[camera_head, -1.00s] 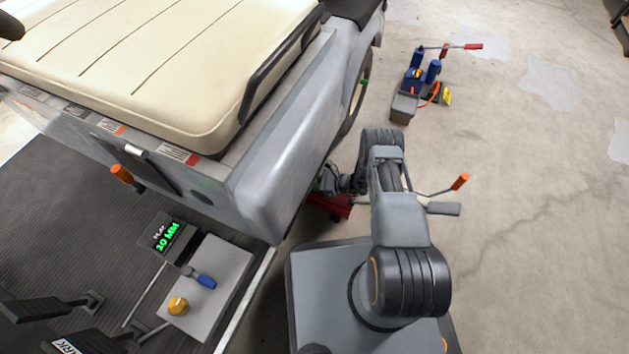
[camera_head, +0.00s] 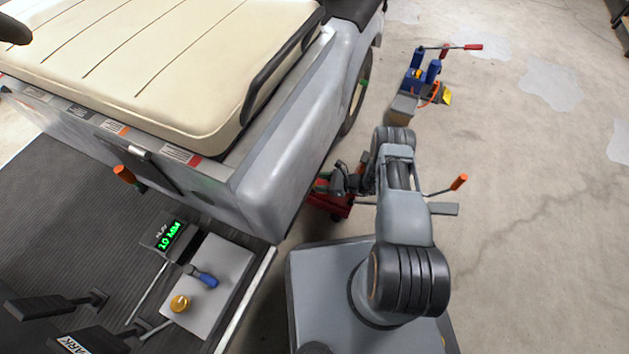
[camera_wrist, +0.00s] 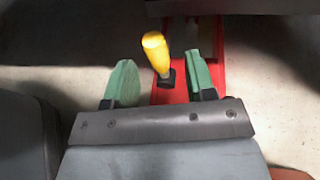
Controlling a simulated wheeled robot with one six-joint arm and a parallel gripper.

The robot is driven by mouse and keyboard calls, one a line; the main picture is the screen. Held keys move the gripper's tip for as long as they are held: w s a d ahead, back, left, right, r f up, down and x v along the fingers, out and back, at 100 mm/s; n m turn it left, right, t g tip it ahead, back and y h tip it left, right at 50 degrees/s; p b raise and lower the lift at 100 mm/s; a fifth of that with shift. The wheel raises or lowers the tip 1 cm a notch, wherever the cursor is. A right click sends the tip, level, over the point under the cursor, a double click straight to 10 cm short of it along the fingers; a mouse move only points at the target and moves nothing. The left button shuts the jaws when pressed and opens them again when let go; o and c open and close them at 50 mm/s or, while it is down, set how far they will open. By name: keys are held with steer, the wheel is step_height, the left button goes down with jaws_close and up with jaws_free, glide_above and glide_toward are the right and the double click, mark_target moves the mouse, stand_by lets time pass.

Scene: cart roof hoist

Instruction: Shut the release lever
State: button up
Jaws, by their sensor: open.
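A lever with a yellow handle (camera_wrist: 156,52) rises from a dark socket on a red jack (camera_wrist: 172,98) in the wrist view; I take it to be the release lever. My gripper (camera_wrist: 162,82) is open, with a green pad on each side of the lever. Gaps show between the handle and both pads. In the head view, my gripper (camera_head: 330,183) is beside the cart's lower side, over the red jack (camera_head: 328,205). The yellow handle is not discernible there, and the jack is partly hidden by my arm and the cart.
The grey cart body (camera_head: 285,150) stands close to the left of my gripper. An orange-tipped handle (camera_head: 459,182) sticks out to the right of my arm. A blue tool with a red-tipped bar (camera_head: 425,72) stands on the floor behind. The floor at the right is clear.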

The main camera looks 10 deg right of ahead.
steer(key=p+v, duration=0.2)
steer(key=v, duration=0.8)
steer(key=shift+d, duration=0.1)
step_height(320, 180, up, 41)
steer(key=a+n+g+h+p, duration=0.35)
steer(key=n+g+p, duration=0.25)
steer(key=n+p, duration=0.75)
steer(key=s+r+n+t+h+p, duration=0.1)
steer(key=s+r+n+h+p, duration=0.2)
steer(key=r, duration=1)
steer(key=s+r+n+t+h+p, duration=0.2)
steer(key=s+r+p, duration=0.6)
steer(key=r+p, duration=0.4)
steer(key=s+r+n+t+h+p, duration=0.1)
steer(key=s+r+n+h+p, duration=0.3)
steer(key=r, duration=1.1)
steer(key=s+h+p, duration=0.1)
steer(key=p, duration=0.2)
steer(key=shift+s+d+t, duration=0.2)
steer(key=shift+s+t, duration=0.05)
steer(key=shift+t, duration=0.05)
